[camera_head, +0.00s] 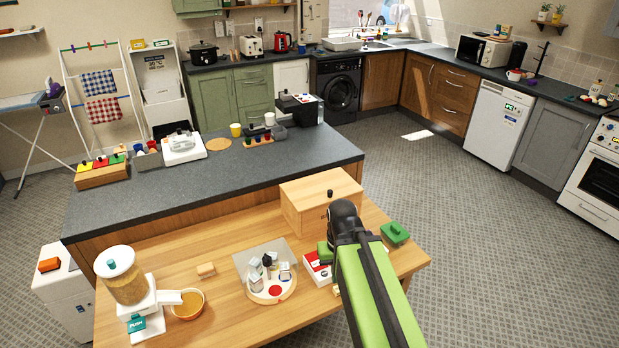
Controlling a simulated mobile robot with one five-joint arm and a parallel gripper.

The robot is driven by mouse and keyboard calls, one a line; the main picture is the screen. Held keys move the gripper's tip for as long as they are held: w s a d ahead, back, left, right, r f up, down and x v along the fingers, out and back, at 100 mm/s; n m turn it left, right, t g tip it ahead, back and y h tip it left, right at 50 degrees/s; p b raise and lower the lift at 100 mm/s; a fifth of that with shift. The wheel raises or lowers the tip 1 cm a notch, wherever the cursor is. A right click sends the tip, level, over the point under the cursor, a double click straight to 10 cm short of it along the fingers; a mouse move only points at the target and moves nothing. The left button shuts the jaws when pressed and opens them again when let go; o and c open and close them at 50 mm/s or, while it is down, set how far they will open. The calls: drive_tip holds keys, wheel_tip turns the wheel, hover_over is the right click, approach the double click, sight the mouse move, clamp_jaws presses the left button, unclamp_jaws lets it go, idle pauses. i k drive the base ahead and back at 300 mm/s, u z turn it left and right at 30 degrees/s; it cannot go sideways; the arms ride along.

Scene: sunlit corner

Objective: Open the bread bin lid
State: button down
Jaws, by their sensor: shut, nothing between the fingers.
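The bread bin (294,208) is a light wooden box on the near wooden table, close to its far edge. Its wooden lid (312,186) appears shut, with a small dark knob (330,193) near the front edge. My green and black arm reaches in from the lower right, and its black joint covers part of the bin's right front. My gripper's fingers cannot be made out; they seem hidden behind the arm, so I cannot tell whether they touch the bin.
A red and white box (317,268) sits just left of my arm, and a green dish (395,232) to its right. A round tray (262,297) with small containers, an orange bowl (188,304) and a cereal dispenser (127,283) stand left. The dark counter (200,195) adjoins behind.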

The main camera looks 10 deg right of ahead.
sight(304, 195)
drive_tip(key=z, duration=0.05)
drive_tip(key=i, duration=0.95)
drive_tip(key=u, duration=0.25)
